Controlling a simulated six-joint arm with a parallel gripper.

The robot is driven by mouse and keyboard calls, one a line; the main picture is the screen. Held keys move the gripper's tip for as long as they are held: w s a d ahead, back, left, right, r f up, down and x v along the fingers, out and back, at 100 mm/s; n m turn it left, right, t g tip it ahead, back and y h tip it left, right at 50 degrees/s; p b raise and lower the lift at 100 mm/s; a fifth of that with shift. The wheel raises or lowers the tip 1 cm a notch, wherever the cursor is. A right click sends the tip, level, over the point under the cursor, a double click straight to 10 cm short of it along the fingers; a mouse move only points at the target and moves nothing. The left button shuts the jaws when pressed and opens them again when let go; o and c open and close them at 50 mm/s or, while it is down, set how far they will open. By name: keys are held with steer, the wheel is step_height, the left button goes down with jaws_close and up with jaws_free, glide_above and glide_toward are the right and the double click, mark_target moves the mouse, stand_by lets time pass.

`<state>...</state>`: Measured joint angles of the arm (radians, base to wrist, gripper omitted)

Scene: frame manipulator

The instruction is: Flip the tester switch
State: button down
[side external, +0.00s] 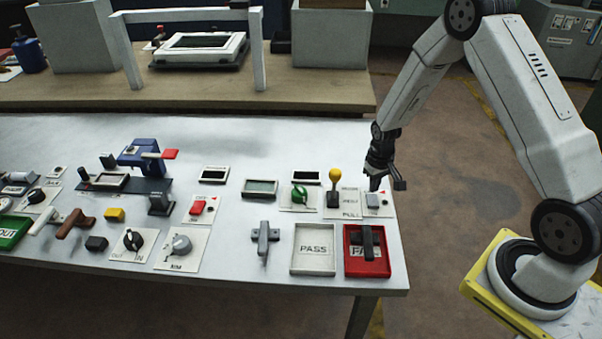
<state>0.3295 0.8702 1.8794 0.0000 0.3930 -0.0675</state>
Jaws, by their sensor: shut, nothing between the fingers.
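A white plate (386,210) with a small grey switch (372,200) lies near the right edge of the table. I cannot read which one is labelled as the tester switch. My gripper (374,185) is shut and empty, pointing down just above the grey switch. The fingertips are small here, and I cannot tell whether they touch it. The dark gripper body hides part of the table edge behind it.
A yellow-knobbed lever (334,184) and a green knob (300,194) stand just left of my gripper. In front are a white PASS tray (314,271) and a red FAIL tray (381,268) holding a dark part. More controls fill the left side. The table's back strip is clear.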

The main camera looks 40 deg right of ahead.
mark_target(372, 197)
steer(key=shift+r, duration=2.45)
steer(key=s+a+r+n+t, duration=0.2)
steer(key=s+a+r+n, duration=0.1)
steer(key=s+a+r, duration=0.8)
steer(key=shift+s+a+r+t, duration=0.3)
steer(key=shift+a+r, duration=0.45)
steer(key=shift+a, duration=0.5)
